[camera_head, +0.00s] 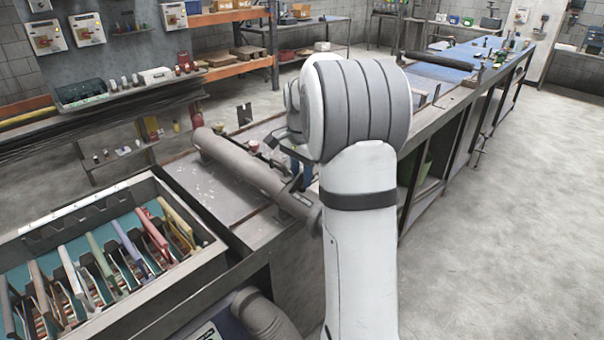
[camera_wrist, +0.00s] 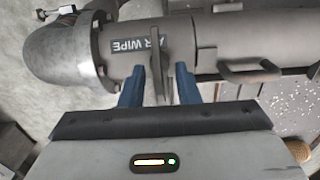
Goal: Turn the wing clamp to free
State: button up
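A long grey tube (camera_head: 245,168) lies along the bench; its flanged end faces me in the head view. In the wrist view the tube (camera_wrist: 125,42) carries a dark label reading "A?R WIPE", partly hidden by a thin grey upright wing (camera_wrist: 157,62), which looks like the wing clamp. My gripper (camera_wrist: 160,92) has its two blue fingers apart, one on each side of the wing. I see gaps between fingers and wing; contact cannot be told. In the head view my arm hides most of the gripper, with only some blue (camera_head: 300,168) showing.
A curved handle (camera_wrist: 250,73) sticks out from the tube right of my fingers. A wide flange and elbow (camera_wrist: 62,50) end the tube on the left. A crate of coloured racks (camera_head: 105,260) stands at front left. The floor on the right (camera_head: 500,220) is clear.

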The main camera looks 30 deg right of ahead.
aim_at(301, 174)
notch_tip(301, 174, up, 8)
jog(key=shift+f+b, duration=0.25)
jog(key=shift+b, duration=0.05)
jog(key=shift+r, duration=0.15)
jog(key=shift+a, duration=0.15)
jog(key=s+a+n+t, duration=0.1)
jog(key=s+a+n, duration=0.5)
jog(key=s+a, duration=0.4)
jog(key=s+a+f+n+t, duration=0.1)
jog(key=s+a+f+n, duration=0.1)
jog(key=s, duration=0.6)
jog(key=s+a+f+n+t, duration=0.1)
jog(key=s+a+f+n, duration=0.2)
jog(key=s+n, duration=0.3)
jog(key=shift+s+a+f, duration=0.25)
jog(key=shift+s+f, duration=0.5)
jog(key=shift+s, duration=0.45)
jog(key=shift+o, duration=0.4)
